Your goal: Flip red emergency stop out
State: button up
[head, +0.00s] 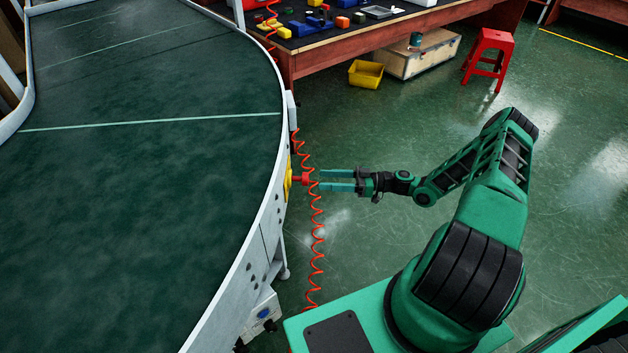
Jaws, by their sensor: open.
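The red emergency stop (299,180) sticks out from a yellow housing (288,179) on the outer side of the curved conveyor (277,190). My green gripper (322,180) points left at it, level with the button. Its two fingers are spread apart, with the fingertips just to the right of the button. I cannot tell whether the fingertips touch or flank the button. A coiled red cable (315,215) hangs down across the finger area and partly hides it.
A workbench (345,40) with coloured parts stands at the back. A yellow bin (366,74), a wooden crate (418,55) and a red stool (489,58) are on the floor near it. A control box (262,316) sits low by the conveyor. The green floor behind my arm is clear.

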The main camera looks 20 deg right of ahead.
jog(key=shift+v, duration=1.8)
